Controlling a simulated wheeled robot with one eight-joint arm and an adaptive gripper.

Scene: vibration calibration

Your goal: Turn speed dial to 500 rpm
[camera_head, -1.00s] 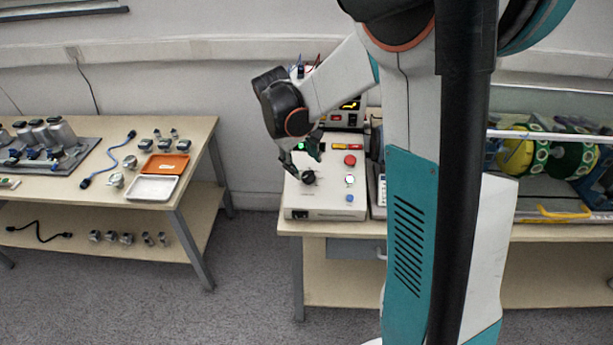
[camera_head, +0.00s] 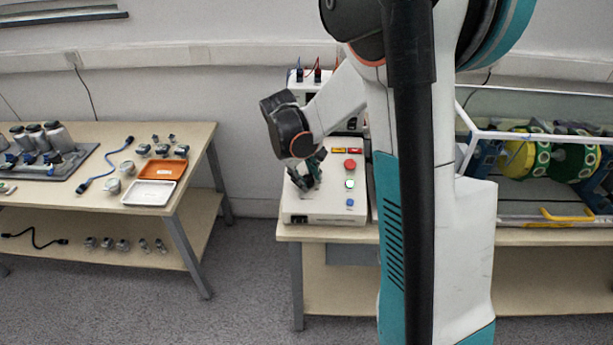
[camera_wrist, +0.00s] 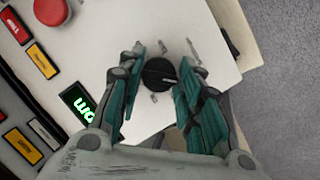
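The speed dial (camera_wrist: 158,74) is a black round knob with a pale line, on the top of the white control box (camera_head: 325,218). In the wrist view my gripper (camera_wrist: 163,62) has its two teal fingers apart, one on each side of the dial. A small gap seems to show between the dial and the fingers. In the head view my gripper (camera_head: 306,181) is low over the left part of the box and hides the dial. A display with green characters (camera_wrist: 82,107) is partly visible in the wrist view; its reading cannot be made out.
The box also carries a red button (camera_head: 350,164), a green-lit button (camera_head: 350,184), a blue button (camera_head: 350,202) and red and yellow labels. A side table (camera_head: 95,190) with an orange tray (camera_head: 164,169) stands left, across a floor gap. A framed machine stands right.

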